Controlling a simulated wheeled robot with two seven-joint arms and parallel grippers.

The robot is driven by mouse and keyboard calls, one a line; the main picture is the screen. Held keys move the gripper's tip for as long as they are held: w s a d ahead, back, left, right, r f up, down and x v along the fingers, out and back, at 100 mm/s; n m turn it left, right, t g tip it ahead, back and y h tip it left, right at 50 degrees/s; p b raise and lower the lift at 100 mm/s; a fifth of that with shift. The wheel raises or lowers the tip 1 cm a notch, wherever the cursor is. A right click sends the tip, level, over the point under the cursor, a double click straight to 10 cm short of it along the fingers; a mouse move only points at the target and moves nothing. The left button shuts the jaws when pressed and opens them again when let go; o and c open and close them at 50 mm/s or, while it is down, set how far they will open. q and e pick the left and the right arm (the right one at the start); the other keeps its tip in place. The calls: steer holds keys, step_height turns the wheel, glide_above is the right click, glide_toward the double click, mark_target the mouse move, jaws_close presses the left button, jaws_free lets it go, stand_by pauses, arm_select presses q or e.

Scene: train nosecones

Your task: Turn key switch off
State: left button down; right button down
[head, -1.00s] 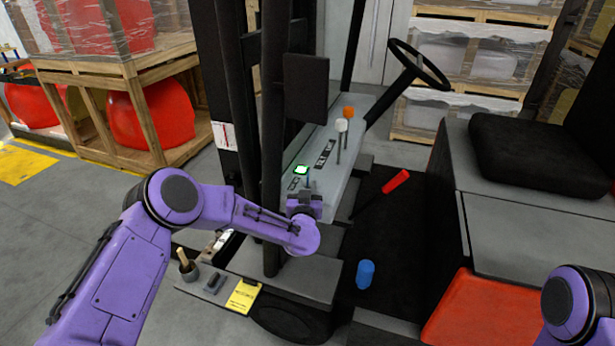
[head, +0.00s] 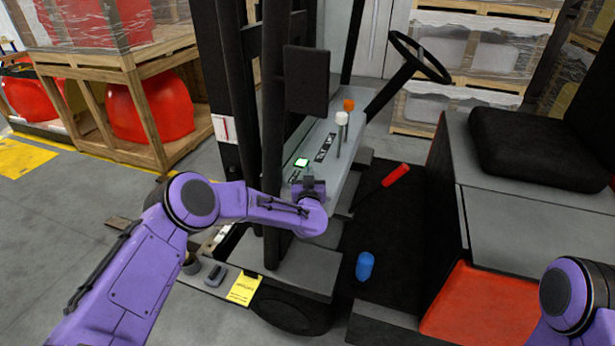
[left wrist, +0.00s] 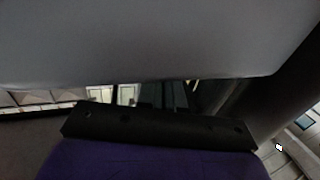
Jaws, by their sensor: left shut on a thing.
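The grey control panel (head: 347,178) of the forklift carries a small lit green display (head: 301,163) and black labels. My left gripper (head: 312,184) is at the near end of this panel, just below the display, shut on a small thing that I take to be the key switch. The key and its slot are hidden behind the gripper and wrist, so I cannot tell the key's angle. My right gripper is out of view; only part of that arm shows.
Dark mast posts (head: 272,120) stand close beside my left forearm. Two levers with a white (head: 341,118) and an orange knob (head: 348,104), and the steering wheel (head: 420,58), rise beyond. A blue cylinder (head: 364,266) and a red-handled tool (head: 395,175) lie on the dark floor.

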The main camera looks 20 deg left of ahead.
arm_select(q)
steer(key=n+y+b, duration=0.1)
steer(key=n+g+y+b, duration=0.1)
steer(key=y+b, duration=0.1)
steer(key=y, duration=0.1)
steer(key=shift+w+d+f+n+g+b, duration=0.15)
steer(key=shift+d+f+n+g+b, duration=0.1)
steer(key=shift+d+n+g+b, duration=0.15)
steer(key=shift+r+n+g+y, duration=0.15)
steer(key=shift+n+g+y, duration=0.15)
steer(key=shift+y, duration=0.1)
steer(key=shift+a+r, duration=0.1)
steer(key=shift+r, duration=0.05)
steer(key=c, duration=1.3)
jaws_free()
